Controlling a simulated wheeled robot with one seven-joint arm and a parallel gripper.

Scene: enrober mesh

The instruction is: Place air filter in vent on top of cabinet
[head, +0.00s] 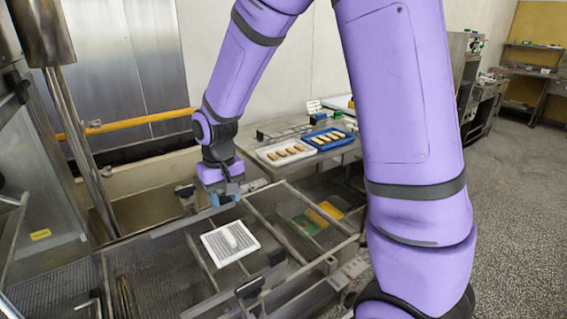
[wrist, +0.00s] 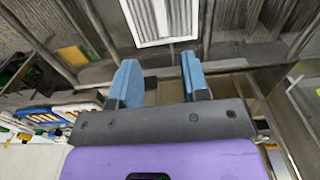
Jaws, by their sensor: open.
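The air filter (head: 217,251) is a white square frame with grey pleats and a raised white piece in its middle. In the head view it lies over the metal frame of the cabinet (head: 178,229), crossing an opening between bars. I cannot tell whether it is seated in a vent. It also shows at the top of the wrist view (wrist: 176,20), partly cut off. My gripper (head: 222,196) is just behind the filter, apart from it. In the wrist view its two blue fingers (wrist: 158,80) are spread with nothing between them.
A white tray (head: 262,155) and a blue tray (head: 310,146) with bar-shaped items stand on a table behind. Green and yellow pieces (head: 325,213) lie low inside the frame at right. Metal bars and black brackets (head: 250,288) surround the filter. Open floor (head: 520,200) lies at right.

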